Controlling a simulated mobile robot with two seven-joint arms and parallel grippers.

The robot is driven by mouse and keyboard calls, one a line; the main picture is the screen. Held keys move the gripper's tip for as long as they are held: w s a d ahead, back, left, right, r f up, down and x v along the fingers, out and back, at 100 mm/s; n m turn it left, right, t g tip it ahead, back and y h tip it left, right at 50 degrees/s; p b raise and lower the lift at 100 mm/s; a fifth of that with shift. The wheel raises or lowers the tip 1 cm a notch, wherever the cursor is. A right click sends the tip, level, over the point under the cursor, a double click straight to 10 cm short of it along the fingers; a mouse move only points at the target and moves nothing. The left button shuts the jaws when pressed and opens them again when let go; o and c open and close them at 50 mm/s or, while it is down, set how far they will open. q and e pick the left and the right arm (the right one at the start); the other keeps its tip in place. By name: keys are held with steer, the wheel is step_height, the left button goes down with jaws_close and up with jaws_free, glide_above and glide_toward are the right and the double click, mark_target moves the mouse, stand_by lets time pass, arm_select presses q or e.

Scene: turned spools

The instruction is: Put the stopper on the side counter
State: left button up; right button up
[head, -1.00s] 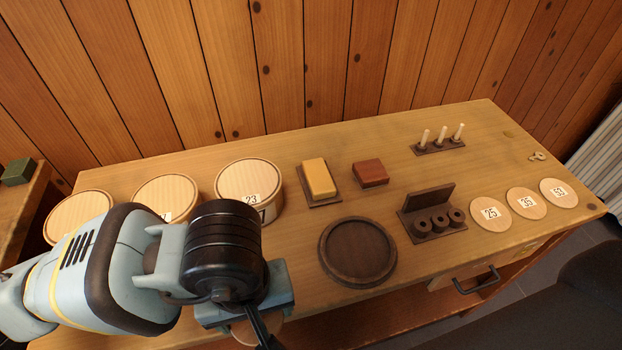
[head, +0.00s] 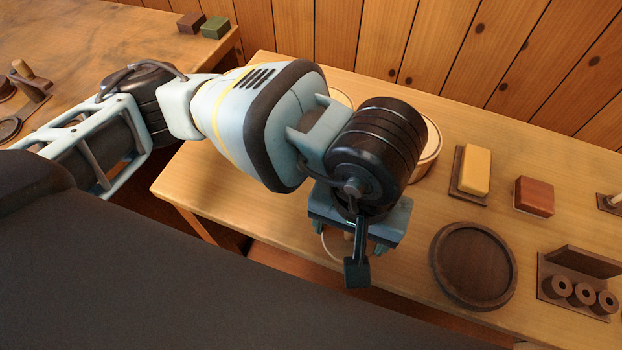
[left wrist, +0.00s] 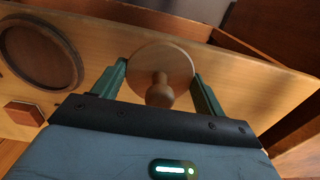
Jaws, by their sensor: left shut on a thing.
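The stopper, a pale round wooden disc with a turned knob, shows in the left wrist view (left wrist: 162,65). My left gripper (left wrist: 160,82) is shut on it, one green finger on each side of the disc. In the head view my left gripper (head: 348,240) is over the front edge of the workbench, and only a bit of the stopper (head: 331,246) shows beneath it. A second wooden counter (head: 100,28), likely the side counter, stands at the upper left, apart from the workbench. My right gripper is not in view.
The workbench (head: 215,195) bears a dark round tray (head: 473,262), a yellow block (head: 475,170), a red-brown block (head: 534,196) and a rack of dark spools (head: 585,290). My arm hides lidded tubs. The left counter holds brown (head: 191,22) and green (head: 214,27) blocks; its middle is clear.

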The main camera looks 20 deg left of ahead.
arm_select(q)
steer(key=w+a, duration=0.2)
steer(key=a, duration=0.1)
steer(key=w+a+p, duration=0.1)
steer(key=w+a, duration=0.1)
steer(key=a, duration=0.1)
steer(key=w+a+f, duration=0.1)
steer(key=w+a, duration=0.1)
steer(key=a, duration=0.1)
steer(key=shift+w, duration=0.3)
steer(key=shift+w+a, duration=0.3)
steer(key=shift+a, duration=0.05)
steer(key=shift+f+p, duration=0.45)
steer(key=shift+f, duration=1.3)
steer(key=shift+f, duration=0.1)
steer(key=shift+f, duration=0.15)
steer(key=o, duration=1)
